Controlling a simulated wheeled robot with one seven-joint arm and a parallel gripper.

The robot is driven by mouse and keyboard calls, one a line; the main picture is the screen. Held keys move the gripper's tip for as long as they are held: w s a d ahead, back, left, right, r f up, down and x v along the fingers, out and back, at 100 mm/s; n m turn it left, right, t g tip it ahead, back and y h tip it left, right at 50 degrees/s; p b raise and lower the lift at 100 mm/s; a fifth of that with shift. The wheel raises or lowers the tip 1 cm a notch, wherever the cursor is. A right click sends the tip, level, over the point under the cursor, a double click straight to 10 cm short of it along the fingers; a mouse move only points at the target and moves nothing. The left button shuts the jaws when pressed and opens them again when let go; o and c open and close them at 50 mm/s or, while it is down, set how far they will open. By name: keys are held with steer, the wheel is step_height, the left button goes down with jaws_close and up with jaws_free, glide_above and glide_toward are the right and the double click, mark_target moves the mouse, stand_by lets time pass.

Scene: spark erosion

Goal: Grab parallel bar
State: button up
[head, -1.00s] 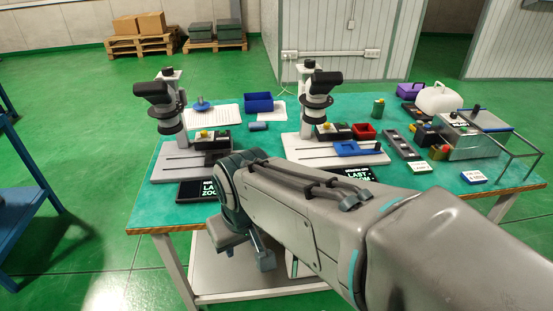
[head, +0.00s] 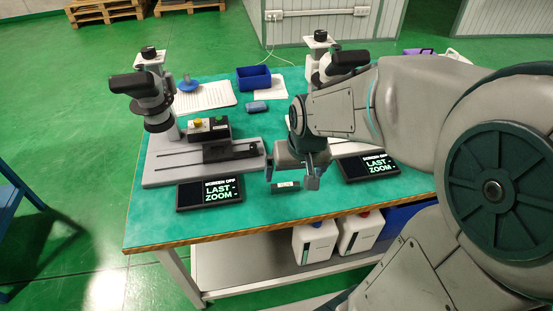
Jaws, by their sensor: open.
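A small dark grey bar with a pale label, which looks like the parallel bar (head: 285,187), lies on the teal table top between the two screens. My gripper (head: 291,178) points down right over it in the head view. Its jaws are open, with one finger near the left end of the bar and the other near the right end. I cannot tell whether the fingers touch the bar or how far above the table they are.
A microscope stand (head: 150,110) is on the left, with a flat screen (head: 210,193) in front. A second screen (head: 369,168) is right of my gripper; my arm hides much of the second microscope (head: 318,62). A blue bin (head: 254,78) stands behind. The table's front edge is near.

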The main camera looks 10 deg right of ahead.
glide_toward(285, 184)
steer(key=f+b, duration=0.1)
steer(key=f, duration=0.2)
steer(key=shift+a+h+b, duration=0.35)
steer(key=shift+h, duration=0.05)
steer(key=shift+w+b+x, duration=0.2)
steer(key=shift+b+x, duration=0.35)
steer(key=shift+x, duration=2.4)
steer(key=shift+r, duration=0.1)
steer(key=c, duration=1.1)
steer(key=shift+c, duration=0.3)
steer(key=shift+r, duration=0.2)
